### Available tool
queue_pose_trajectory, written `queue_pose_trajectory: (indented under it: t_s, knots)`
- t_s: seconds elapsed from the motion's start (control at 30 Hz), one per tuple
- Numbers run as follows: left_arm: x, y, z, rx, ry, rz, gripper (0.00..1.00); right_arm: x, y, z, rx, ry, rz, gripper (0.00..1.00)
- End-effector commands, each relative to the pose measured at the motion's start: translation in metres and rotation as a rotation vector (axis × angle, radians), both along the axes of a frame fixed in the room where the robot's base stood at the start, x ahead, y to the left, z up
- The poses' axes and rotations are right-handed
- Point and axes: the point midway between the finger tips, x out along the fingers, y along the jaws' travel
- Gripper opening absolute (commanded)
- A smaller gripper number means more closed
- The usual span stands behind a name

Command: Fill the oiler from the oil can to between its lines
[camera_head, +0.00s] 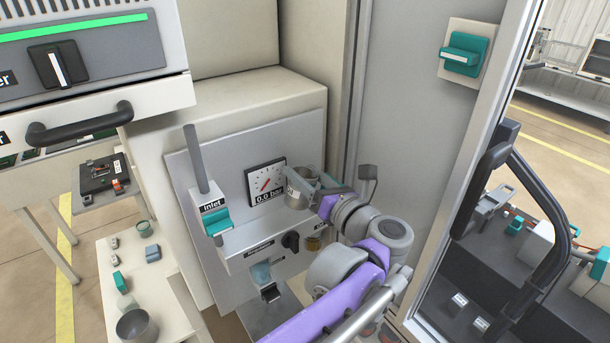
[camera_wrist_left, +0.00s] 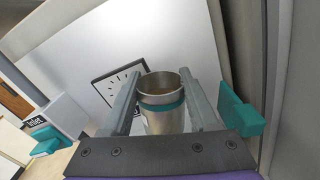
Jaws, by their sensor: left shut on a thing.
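The oil can is a grey metal cup with a teal band, held up in front of the panel in the head view (camera_head: 297,194). In the left wrist view the can (camera_wrist_left: 161,118) stands between the two fingers, and brownish liquid shows inside its mouth. My left gripper (camera_head: 308,183) is shut on the can, beside the pressure gauge. A small amber bowl (camera_head: 313,242), which looks like the oiler, hangs under the panel unit below the can, partly hidden by my arm. Its lines are too small to read. My right gripper is not in view.
The gauge (camera_head: 265,182) reads 0.0 bar. A teal inlet valve (camera_head: 216,220), a black knob (camera_head: 290,241) and a pale blue bowl (camera_head: 261,272) are on the unit. A bench (camera_head: 168,305) at left holds small parts and a metal pot (camera_head: 137,326). A cabinet wall stands close on the right.

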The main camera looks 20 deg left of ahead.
Motion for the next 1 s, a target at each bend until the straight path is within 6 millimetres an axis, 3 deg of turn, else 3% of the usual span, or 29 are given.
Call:
queue_pose_trajectory:
  t_s: [0.53, 1.0]
  knots:
    - [0.002, -0.002, -0.006, 0.207, 0.265, 0.000, 0.00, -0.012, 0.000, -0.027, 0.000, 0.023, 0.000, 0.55]
    - [0.004, -0.003, -0.005, 0.242, 0.308, 0.001, 0.00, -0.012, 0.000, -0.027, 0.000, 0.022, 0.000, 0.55]
